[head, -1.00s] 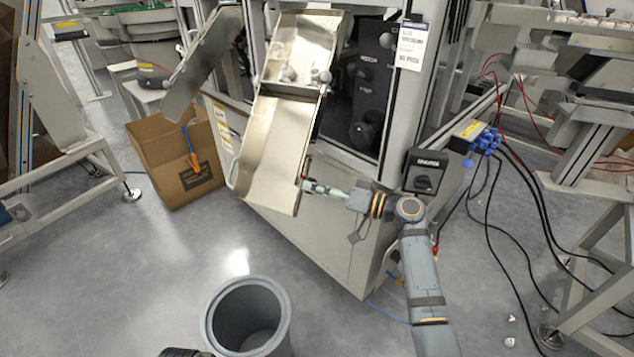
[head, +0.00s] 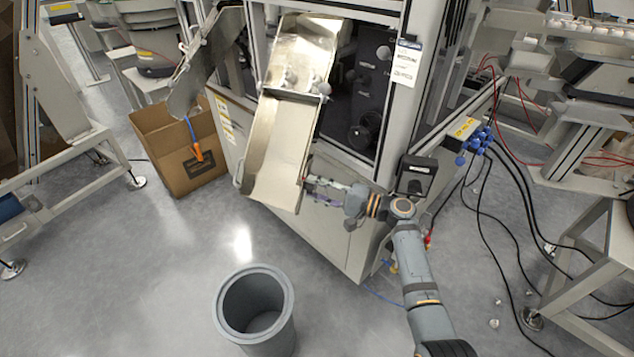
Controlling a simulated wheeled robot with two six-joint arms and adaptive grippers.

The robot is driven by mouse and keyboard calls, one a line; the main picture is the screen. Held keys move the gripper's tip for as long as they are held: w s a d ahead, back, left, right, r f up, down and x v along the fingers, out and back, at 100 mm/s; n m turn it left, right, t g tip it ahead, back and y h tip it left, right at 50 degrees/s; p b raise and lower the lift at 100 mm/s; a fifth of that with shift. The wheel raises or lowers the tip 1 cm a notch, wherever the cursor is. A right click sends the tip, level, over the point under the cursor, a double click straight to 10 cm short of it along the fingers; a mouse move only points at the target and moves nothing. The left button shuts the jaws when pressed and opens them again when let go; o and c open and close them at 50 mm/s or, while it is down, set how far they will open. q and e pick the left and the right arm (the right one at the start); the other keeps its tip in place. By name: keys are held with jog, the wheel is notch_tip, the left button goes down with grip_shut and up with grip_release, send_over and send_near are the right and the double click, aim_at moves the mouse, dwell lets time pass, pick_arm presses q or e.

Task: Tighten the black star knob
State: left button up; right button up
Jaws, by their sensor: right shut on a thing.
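My right gripper (head: 313,186) reaches in from the right to the lower right edge of the tilted metal chute (head: 279,150). It is shut at a small dark part on that edge, where the black star knob appears to be. The fingers cover most of this part, so its star shape and how far it is turned cannot be seen. My left gripper is not in view.
A grey bin (head: 226,308) stands on the floor below the chute. An open cardboard box (head: 170,170) is at the left. A black switch box (head: 415,176) sits close to my right wrist. Black cables (head: 478,215) hang at the right.

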jog(key=m+p, duration=0.4)
jog(key=m, duration=0.2)
jog(key=shift+r, duration=0.15)
jog(key=shift+m+p, duration=0.7)
jog(key=shift+m, duration=0.5)
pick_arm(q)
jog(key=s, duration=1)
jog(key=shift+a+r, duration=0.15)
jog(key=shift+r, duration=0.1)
pick_arm(e)
jog(key=shift+m, duration=0.3)
jog(key=o, duration=1.2)
jog(key=shift+c, duration=0.2)
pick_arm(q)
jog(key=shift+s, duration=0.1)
pick_arm(e)
jog(key=v, duration=1.2)
